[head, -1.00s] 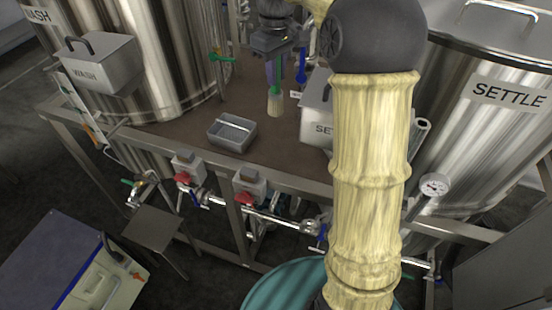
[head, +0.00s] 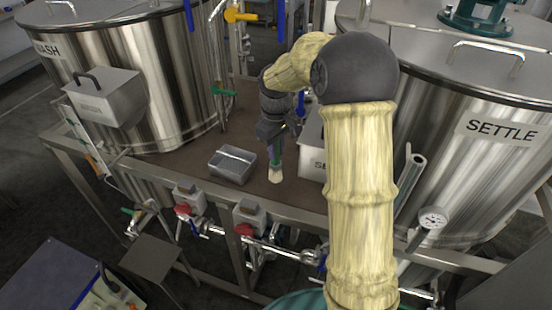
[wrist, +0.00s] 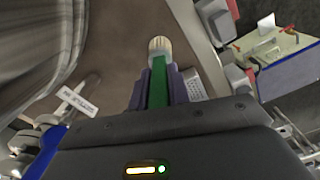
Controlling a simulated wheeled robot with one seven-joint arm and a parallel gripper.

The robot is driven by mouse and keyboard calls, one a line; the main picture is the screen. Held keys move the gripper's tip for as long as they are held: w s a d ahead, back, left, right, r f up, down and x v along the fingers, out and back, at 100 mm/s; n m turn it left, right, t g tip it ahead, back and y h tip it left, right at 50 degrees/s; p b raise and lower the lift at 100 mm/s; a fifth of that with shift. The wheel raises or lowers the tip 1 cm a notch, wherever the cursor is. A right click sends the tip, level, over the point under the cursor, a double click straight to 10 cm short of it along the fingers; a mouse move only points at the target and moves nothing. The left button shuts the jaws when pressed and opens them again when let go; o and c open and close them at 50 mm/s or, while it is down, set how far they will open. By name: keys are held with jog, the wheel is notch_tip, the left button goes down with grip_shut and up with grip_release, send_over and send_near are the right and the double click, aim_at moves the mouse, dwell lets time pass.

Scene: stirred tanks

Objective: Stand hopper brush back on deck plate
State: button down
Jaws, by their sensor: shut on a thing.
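My gripper (head: 275,140) is over the brown deck plate (head: 190,155), between the two steel tanks. It is shut on the hopper brush (head: 275,174), which has a green handle and pale bristles. The bristles point down and toward the front edge in the head view, so the brush looks slightly tilted. In the wrist view the green handle (wrist: 158,88) lies between the purple fingers (wrist: 159,80), with the bristles beyond the fingertips. I cannot tell whether the bristles touch the deck.
A grey box (head: 312,148) stands close on the right, partly behind my arm. A small white label plate (wrist: 78,102) shows in the wrist view. Valves with red handles (head: 183,210) line the front edge.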

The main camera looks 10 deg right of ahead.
aim_at(276, 168)
jog(key=shift+f+p, duration=0.35)
jog(key=shift+f, duration=1.85)
jog(key=c, duration=1.3)
grip_release()
jog(key=shift+f, duration=0.1)
notch_tip(276, 168, up, 12)
jog(key=shift+r+b, duration=0.15)
jog(key=shift+b, duration=0.7)
